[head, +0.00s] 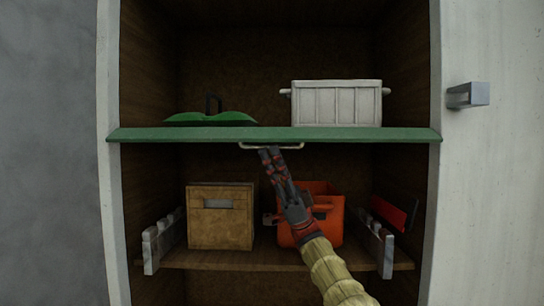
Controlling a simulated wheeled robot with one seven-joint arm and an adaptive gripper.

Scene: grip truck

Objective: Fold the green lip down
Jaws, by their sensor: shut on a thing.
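The green lip (180,134) runs across the front of the cabinet at mid height, seen nearly edge-on as a flat, level board. A thin pale bar handle (252,146) hangs under its front edge, near the middle. My gripper (268,152) reaches up from the lower right and its fingers are shut on this handle. The fingers cover the middle part of the handle. The hinges of the lip are not visible.
Above the lip stand a white bin (336,104) and a green lidded item (210,118). Below, a brown box (221,228) and an orange container (325,215) stand on the lower shelf (180,260), the latter behind my arm. A grey knob (468,95) juts out at right.

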